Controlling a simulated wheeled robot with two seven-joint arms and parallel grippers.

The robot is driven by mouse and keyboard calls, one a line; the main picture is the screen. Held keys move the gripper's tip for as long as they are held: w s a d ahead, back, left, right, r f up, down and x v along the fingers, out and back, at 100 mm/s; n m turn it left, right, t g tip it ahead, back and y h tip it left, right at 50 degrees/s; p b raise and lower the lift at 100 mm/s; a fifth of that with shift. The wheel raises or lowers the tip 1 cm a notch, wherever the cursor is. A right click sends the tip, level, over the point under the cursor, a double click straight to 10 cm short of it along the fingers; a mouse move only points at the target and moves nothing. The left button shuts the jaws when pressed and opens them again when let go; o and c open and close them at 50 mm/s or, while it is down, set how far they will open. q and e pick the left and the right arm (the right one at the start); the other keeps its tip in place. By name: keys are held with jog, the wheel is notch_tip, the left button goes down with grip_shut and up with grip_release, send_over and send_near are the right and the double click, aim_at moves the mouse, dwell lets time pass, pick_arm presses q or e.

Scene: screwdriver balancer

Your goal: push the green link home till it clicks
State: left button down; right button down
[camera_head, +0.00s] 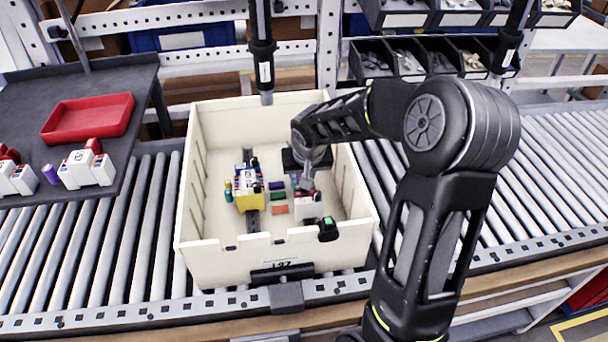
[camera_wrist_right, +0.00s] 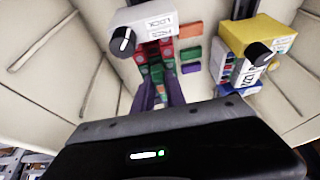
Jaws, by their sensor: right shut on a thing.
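My right gripper (camera_head: 307,183) reaches down into the cream tote at a white module with red parts (camera_head: 308,207). In the right wrist view the gripper's fingers (camera_wrist_right: 160,92) are close together at green and red parts below the white module (camera_wrist_right: 147,24), which has a black knob. The green piece (camera_wrist_right: 155,73) lies at the fingertips and looks like the green link; the gripper is shut on it as far as I can see. Its seating is partly hidden by the fingers. My left gripper is in neither view.
The tote (camera_head: 205,262) stands on a roller conveyor. A yellow-ended module stack (camera_head: 250,201) sits on a rail to the left. Small flat orange (camera_head: 281,209), green and purple pieces lie between. A black tool (camera_head: 262,50) hangs over the tote's back wall.

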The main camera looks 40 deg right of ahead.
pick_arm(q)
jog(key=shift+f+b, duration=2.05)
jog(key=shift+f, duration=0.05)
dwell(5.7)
